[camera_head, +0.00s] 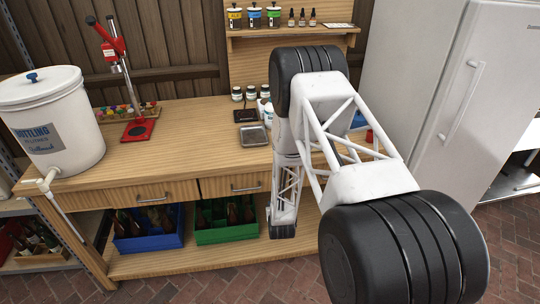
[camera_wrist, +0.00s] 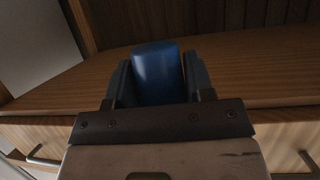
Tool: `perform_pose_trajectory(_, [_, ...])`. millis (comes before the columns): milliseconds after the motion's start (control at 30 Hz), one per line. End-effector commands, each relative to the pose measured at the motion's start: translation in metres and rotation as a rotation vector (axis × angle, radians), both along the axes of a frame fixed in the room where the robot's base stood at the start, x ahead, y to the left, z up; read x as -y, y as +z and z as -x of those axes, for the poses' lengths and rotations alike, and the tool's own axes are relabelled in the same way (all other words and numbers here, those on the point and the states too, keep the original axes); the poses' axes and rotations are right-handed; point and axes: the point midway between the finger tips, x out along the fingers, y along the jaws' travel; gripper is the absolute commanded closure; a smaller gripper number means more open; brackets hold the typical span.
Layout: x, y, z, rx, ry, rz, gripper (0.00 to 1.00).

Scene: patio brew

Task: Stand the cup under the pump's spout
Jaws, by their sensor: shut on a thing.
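The blue cup (camera_wrist: 157,78) is between the two dark fingers of my gripper (camera_wrist: 160,66) in the wrist view. The gripper is shut on it. Only its smooth side and rounded near end show. The wood bench top lies beyond it in that view, and I cannot tell whether the cup touches it. In the head view my arm hides the gripper. A small blue thing (camera_head: 357,120) shows at the right of my arm there; I cannot tell what it is. I cannot make out the pump or its spout in either view.
The bench (camera_head: 190,125) carries a white bucket (camera_head: 50,125) with a tap, a red capper (camera_head: 135,128), a metal tray (camera_head: 253,135) and small jars. A white fridge (camera_head: 425,110) stands at the right. Blue (camera_head: 150,240) and green (camera_head: 225,236) bottle crates sit below.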

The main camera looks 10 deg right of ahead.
Motion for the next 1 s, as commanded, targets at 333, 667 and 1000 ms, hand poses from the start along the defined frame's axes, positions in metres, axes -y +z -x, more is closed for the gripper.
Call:
perform_pose_trajectory(333, [-0.009,0.055,0.023,-0.010,-0.084,-0.003,0.74])
perform_pose_trajectory(667, [-0.010,0.109,0.030,-0.003,-0.127,0.010,0.74])
perform_pose_trajectory(1000, [-0.011,0.175,0.041,0.006,-0.165,0.022,0.74])
